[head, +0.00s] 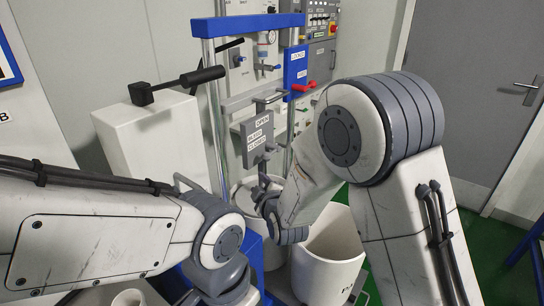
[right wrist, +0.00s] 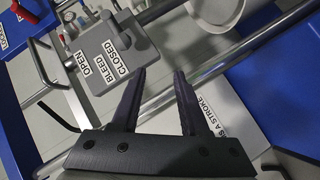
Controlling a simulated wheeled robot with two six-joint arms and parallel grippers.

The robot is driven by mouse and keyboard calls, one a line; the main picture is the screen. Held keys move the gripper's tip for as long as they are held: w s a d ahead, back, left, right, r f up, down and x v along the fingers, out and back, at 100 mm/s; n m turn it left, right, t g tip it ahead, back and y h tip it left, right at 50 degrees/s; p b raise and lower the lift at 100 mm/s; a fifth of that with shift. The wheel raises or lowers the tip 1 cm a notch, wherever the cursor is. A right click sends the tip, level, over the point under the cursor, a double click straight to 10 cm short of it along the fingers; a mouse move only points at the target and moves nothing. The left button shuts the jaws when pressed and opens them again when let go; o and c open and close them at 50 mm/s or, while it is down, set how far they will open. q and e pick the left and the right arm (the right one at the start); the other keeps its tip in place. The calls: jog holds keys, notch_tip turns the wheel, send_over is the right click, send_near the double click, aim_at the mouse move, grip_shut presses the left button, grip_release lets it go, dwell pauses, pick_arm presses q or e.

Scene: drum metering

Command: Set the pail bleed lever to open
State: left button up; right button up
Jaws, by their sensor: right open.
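The bleed panel (head: 257,138) is a grey plate with white labels OPEN at the top, BLEED in the middle and CLOSED at the bottom. It also shows at the upper left of the right wrist view (right wrist: 118,42). My right gripper (head: 264,182) is just below the panel in the head view. In the right wrist view (right wrist: 160,75) its two dark fingers are apart with nothing between them, near the CLOSED side. My left gripper is not visible; only my left arm shows.
A blue-topped metal frame (head: 248,24) surrounds the panel. A red lever on a blue block (head: 297,75) is above right. A white pail (head: 330,250) stands below. A white box with a black-handled bar (head: 145,130) is at left.

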aim_at(271, 153)
jog(key=w+d+n+t, duration=0.1)
jog(key=w+t, duration=0.1)
jog(key=w, duration=0.2)
jog(key=w+d+n+t+h+p, duration=0.1)
jog(key=w+t, duration=0.1)
jog(key=w, duration=0.3)
jog(key=w+d+r+n+t, duration=0.1)
jog(key=w, duration=0.4)
jog(key=shift+w+d+t+h, duration=0.1)
jog(key=shift+w+t+h, duration=0.1)
jog(key=shift+t+h, duration=0.15)
jog(key=shift+r, duration=0.1)
grip_shut()
jog(key=shift+s, duration=0.1)
dwell(0.7)
